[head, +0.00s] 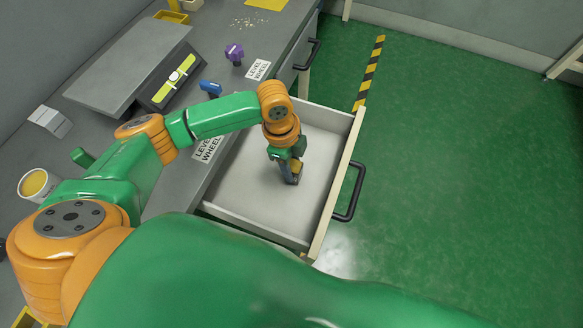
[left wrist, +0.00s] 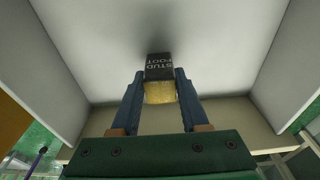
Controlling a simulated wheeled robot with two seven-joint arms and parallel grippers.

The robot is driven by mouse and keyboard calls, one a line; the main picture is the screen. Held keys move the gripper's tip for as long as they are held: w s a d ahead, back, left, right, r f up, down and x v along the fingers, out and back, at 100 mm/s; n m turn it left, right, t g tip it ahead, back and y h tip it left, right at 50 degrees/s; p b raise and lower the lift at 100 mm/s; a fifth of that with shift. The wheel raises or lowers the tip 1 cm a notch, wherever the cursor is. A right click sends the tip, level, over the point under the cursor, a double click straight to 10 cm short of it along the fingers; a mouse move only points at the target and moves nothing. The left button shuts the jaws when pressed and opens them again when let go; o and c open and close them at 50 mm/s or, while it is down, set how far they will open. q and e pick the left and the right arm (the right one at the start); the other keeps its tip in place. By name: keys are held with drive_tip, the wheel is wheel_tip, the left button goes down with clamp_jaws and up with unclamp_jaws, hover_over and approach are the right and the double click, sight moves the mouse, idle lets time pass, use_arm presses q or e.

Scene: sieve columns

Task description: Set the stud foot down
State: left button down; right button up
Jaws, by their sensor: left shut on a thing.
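The stud foot (left wrist: 159,66) is a small block with a dark end lettered STUD FOOT and a brass-yellow part (left wrist: 160,93). My left gripper (left wrist: 159,77) is shut on it, one blue finger on each side. In the head view my left gripper (head: 290,174) is inside the open drawer (head: 338,185), over its pale floor, and mostly hides the stud foot. A dark shadow lies on the drawer floor near the block. I cannot tell whether the block touches the floor. My right gripper is not in view.
The drawer is otherwise empty, with low walls around it and a black handle (head: 349,192) in front.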

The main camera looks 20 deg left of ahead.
use_arm(q)
drive_tip(key=shift+f, duration=0.35)
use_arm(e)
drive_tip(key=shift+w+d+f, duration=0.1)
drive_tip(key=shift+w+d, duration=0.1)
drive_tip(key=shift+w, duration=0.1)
use_arm(q)
drive_tip(key=shift+f, duration=0.15)
drive_tip(key=shift+c, duration=2.1)
unclamp_jaws()
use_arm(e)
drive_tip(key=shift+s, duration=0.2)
use_arm(q)
wheel_tip(320, 180, up, 12)
drive_tip(key=a+p, duration=0.1)
drive_tip(key=p, duration=0.3)
drive_tip(key=shift+a, duration=0.35)
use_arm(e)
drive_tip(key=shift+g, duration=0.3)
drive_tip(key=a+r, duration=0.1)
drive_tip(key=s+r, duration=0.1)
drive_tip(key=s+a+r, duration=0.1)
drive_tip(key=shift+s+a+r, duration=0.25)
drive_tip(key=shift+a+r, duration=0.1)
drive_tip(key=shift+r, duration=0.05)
